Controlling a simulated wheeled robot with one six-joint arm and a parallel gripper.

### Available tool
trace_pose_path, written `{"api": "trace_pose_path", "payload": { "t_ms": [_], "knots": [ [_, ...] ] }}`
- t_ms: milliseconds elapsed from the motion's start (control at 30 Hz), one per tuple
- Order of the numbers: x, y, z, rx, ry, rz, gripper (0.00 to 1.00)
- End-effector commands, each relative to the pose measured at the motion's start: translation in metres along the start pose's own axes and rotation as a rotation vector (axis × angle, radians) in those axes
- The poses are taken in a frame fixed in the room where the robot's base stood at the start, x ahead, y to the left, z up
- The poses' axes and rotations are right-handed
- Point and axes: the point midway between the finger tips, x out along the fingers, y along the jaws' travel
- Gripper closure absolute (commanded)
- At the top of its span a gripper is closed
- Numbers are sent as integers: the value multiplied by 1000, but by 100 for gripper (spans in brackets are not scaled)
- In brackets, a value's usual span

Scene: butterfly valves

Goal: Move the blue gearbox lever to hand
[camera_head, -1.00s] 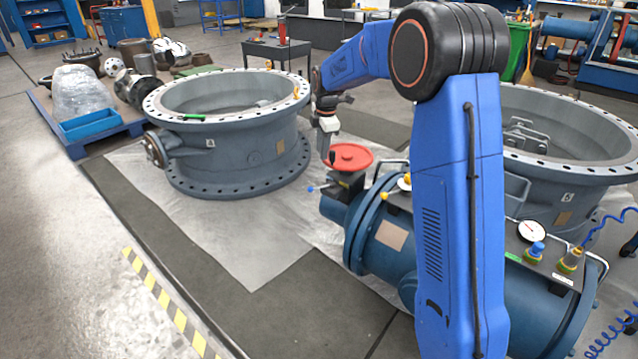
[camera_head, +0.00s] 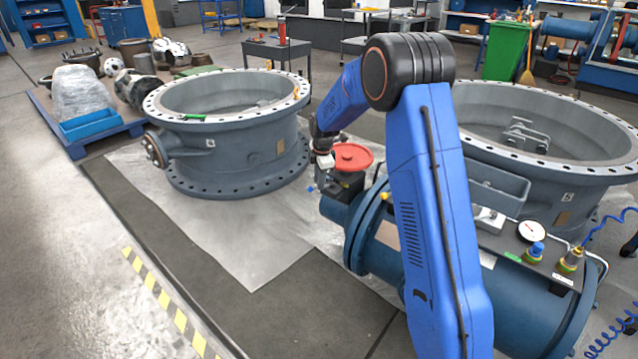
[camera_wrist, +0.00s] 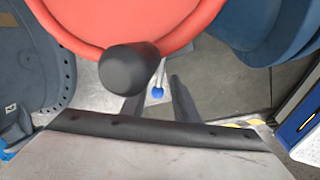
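The blue gearbox lever shows as a small blue knob (camera_head: 311,188) at the left of the gearbox, below the red handwheel (camera_head: 352,157). In the wrist view its blue ball (camera_wrist: 157,93) sits on a short pale stem. My gripper (camera_head: 324,166) is low beside the handwheel's left edge, above the lever. In the wrist view its two dark fingers (camera_wrist: 158,88) are apart, and the blue ball appears between them. I cannot tell how far beyond the tips it lies. The handwheel's black knob (camera_wrist: 128,68) partly hides the left finger.
The red rim (camera_wrist: 180,30) is close in front of the wrist camera. A yellow knob (camera_head: 385,196) is right of the gearbox on the blue cylinder (camera_head: 400,262). A large grey valve body (camera_head: 240,155) stands left, another (camera_head: 560,180) right. Floor at front left is clear.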

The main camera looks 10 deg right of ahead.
Motion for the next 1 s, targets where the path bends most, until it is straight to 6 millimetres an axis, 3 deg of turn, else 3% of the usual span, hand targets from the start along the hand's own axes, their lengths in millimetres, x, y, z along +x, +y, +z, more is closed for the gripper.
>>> {"api": "trace_pose_path", "payload": {
  "t_ms": [133,467,600,1000],
  "knots": [
    [11,0,0,0,0,-1,73],
    [14,0,0,0,0,0,73],
    [14,0,0,0,0,0,100],
    [14,0,0,0,0,0,100]
  ]
}}
